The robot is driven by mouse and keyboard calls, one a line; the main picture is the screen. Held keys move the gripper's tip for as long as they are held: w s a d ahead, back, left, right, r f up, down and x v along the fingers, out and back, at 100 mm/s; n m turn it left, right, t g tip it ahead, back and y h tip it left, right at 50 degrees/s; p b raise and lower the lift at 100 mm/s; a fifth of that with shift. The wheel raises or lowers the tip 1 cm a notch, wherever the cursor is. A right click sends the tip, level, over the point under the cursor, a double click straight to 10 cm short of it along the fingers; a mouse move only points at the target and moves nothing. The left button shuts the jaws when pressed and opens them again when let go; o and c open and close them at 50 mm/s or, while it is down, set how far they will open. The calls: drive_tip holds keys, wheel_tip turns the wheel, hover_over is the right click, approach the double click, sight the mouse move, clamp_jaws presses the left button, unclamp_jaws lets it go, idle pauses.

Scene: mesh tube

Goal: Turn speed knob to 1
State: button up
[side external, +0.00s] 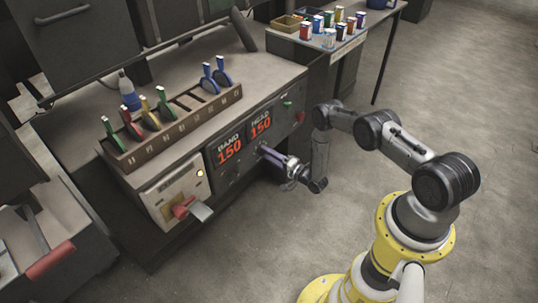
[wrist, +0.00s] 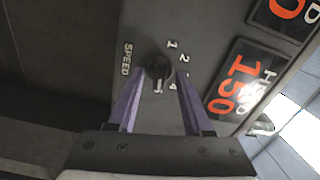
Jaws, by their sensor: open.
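The black speed knob (wrist: 159,67) sits on the grey control panel in the wrist view. The word SPEED (wrist: 127,58) is printed to its left, and the numbers 1 (wrist: 172,44) to 4 run down its right side. My gripper (wrist: 161,76) has its two purple fingers apart, with their tips on either side of the knob. I cannot tell whether they touch it. A pale mark shows at the knob's lower edge; its exact setting is unclear. In the side view my gripper (side external: 264,149) reaches the panel front below the displays, and the knob is hidden there.
Red displays read BAND 150 (side external: 230,150) and HEAD 150 (side external: 261,126). A green button (side external: 287,104) is to their right. A red-handled lever (side external: 183,208) juts from the panel at left. A rack (side external: 170,128) of coloured-handled tools stands on top. Open floor lies in front.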

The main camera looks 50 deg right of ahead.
drive_tip(key=shift+c, duration=0.3)
clamp_jaws()
drive_tip(key=shift+n, duration=0.4)
drive_tip(key=n, duration=3.1)
drive_tip(key=shift+a, duration=0.1)
